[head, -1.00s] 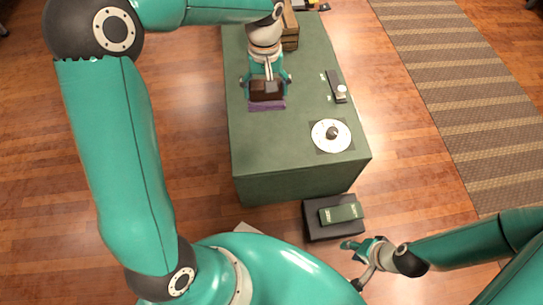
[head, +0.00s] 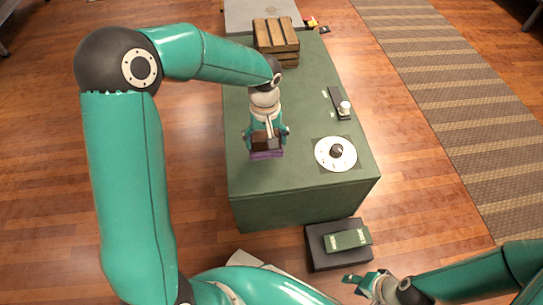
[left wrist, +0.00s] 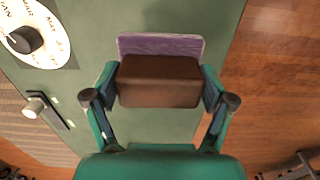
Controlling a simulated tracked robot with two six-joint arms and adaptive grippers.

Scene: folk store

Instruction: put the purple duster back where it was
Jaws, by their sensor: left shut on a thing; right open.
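The purple duster has a dark brown block on top and a purple pad below; it shows in the head view (head: 266,154) and in the left wrist view (left wrist: 160,82). My left gripper (head: 266,136) is shut on its brown block, one finger on each side. The duster is over the green table (head: 290,185), near its front left part; I cannot tell whether the pad touches the table. My right gripper (head: 366,283) is open and empty, low at the front, beside the dark box and clear of the table.
A white dial with a dark knob (head: 336,150) lies to the right of the duster. Behind it is a dark slider plate with a white knob (head: 344,107). A wooden crate (head: 276,42) stands at the back. A green-topped dark box (head: 340,243) is on the floor in front.

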